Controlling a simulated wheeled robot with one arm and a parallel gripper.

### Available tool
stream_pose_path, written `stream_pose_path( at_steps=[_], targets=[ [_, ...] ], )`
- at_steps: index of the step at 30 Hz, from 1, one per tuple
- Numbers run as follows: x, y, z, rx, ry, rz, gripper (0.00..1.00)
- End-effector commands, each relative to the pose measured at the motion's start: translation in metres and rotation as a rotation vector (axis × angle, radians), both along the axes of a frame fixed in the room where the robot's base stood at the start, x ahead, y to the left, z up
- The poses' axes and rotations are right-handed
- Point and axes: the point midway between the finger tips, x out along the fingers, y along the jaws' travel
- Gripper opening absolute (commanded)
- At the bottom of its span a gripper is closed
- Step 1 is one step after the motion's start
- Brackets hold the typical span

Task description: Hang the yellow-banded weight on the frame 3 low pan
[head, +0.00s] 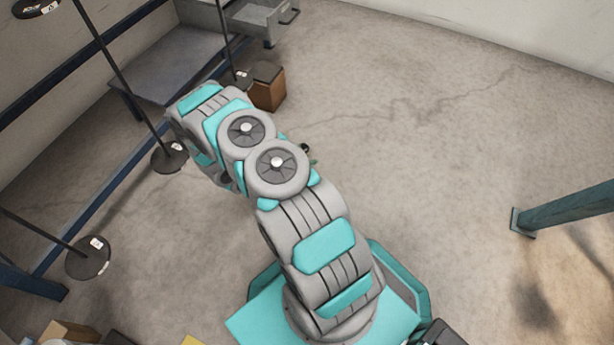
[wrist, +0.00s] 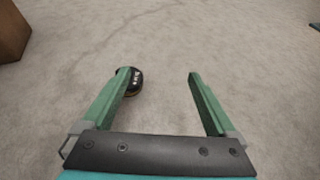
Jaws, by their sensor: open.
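In the wrist view my gripper (wrist: 159,74) is open, its two green fingers apart with bare floor between them. A dark round weight (wrist: 136,83) with a thin yellowish band and pale marks sits beside the left fingertip, which partly covers it. I cannot tell whether they touch. In the head view my arm hides most of the gripper; a small dark object (head: 305,149) shows past the arm. Dark round pans with white labels hang on rods at the left: an upper one (head: 36,8), a middle one (head: 170,157) and a lower one (head: 88,257). Frame numbers are unreadable.
Another dark disc (head: 238,79) hangs near a brown box (head: 267,87), also in the wrist view (wrist: 12,32). A grey bench (head: 180,65) with an open drawer (head: 262,20) stands behind. A teal post (head: 565,208) is at right. The floor between is clear.

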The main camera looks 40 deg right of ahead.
Motion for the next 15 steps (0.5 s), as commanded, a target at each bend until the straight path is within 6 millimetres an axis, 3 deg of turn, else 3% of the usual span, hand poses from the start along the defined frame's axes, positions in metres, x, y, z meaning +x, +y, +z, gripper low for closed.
stream_pose_path(
  at_steps=[6,15],
  targets=[
    [-0.041,0.026,0.006,-0.003,0.005,0.004,0.93],
    [-0.079,0.050,0.009,-0.001,0.001,0.000,0.93]
  ],
)
